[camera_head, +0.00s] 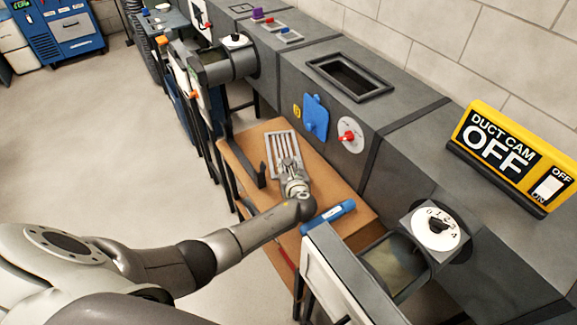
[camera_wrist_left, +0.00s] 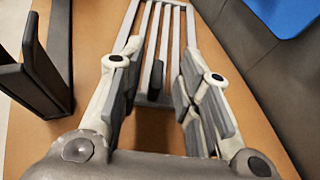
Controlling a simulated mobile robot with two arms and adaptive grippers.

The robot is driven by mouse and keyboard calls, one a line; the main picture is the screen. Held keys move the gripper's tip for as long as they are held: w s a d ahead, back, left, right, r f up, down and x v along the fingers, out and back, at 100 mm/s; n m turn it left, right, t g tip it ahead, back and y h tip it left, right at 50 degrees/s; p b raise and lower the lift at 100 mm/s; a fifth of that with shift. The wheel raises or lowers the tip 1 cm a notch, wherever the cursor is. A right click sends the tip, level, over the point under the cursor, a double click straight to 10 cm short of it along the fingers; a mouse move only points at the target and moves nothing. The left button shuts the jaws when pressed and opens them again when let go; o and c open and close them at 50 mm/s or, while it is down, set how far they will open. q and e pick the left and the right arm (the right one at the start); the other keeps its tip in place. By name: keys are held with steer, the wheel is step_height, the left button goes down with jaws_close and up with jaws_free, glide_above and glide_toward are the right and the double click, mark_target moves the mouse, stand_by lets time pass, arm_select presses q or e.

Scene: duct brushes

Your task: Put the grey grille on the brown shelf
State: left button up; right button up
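The grey grille (camera_head: 283,150), a flat frame with long parallel bars, appears to lie on the brown shelf (camera_head: 335,188) near its far end. My left gripper (camera_head: 290,166) is over the near end of the grille. In the left wrist view, the grille (camera_wrist_left: 165,35) runs away from my left gripper (camera_wrist_left: 158,95). The two fingers stand wide apart, one at each side of the grille's near end, with a visible gap between them. I cannot tell whether a finger touches the frame. My right gripper is not in view.
A dark bracket (camera_head: 255,165) stands on the shelf left of the grille. A blue cylinder (camera_head: 328,216) lies near the shelf's front. The grey duct (camera_head: 385,95) with an open rectangular port (camera_head: 349,77) and blue panel (camera_head: 315,117) borders the right side.

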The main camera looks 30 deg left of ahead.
arm_select(q)
steer(key=v, duration=0.6)
steer(key=shift+s+d+r+p, duration=0.15)
steer(key=shift+s+d+p, duration=0.05)
steer(key=shift+p, duration=0.15)
steer(key=shift+s+a, duration=0.1)
steer(key=shift+s, duration=0.05)
